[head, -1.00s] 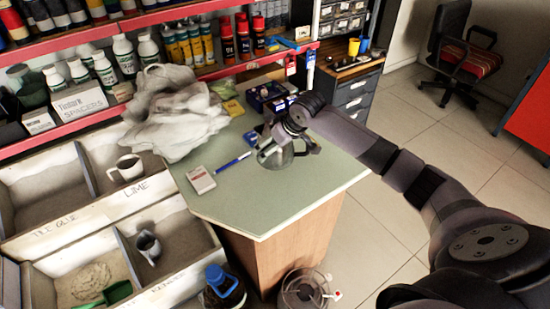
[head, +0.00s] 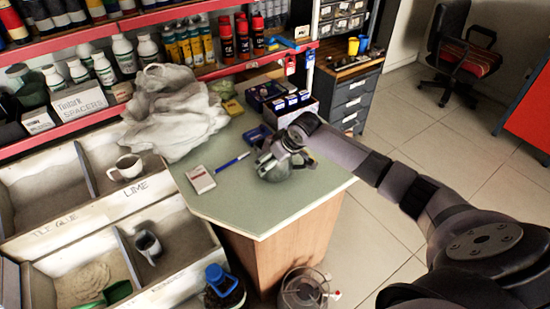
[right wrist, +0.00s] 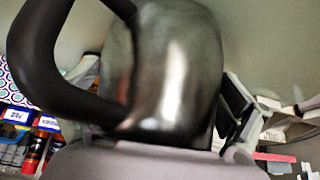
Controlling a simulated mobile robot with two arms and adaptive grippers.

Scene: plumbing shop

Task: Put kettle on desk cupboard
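A dark, shiny kettle (head: 272,173) sits on the green-topped desk (head: 250,212). My right gripper (head: 276,153) reaches down over it from the right and hides its top. In the right wrist view the kettle body (right wrist: 172,70) fills the middle, with its thick black handle (right wrist: 38,60) on the left. The gripper's fingers (right wrist: 160,95) stand on either side of the body, wide apart. I cannot tell whether they press on it. The desk has a wooden cupboard base (head: 283,245). My left gripper is not in view.
A crumpled pale cloth (head: 172,115), a white card box (head: 200,180), a blue pen (head: 233,162) and blue boxes (head: 265,95) lie on the desk. A dark drawer cabinet (head: 350,93) stands behind. Open bins (head: 45,195) are at left. The desk's front is clear.

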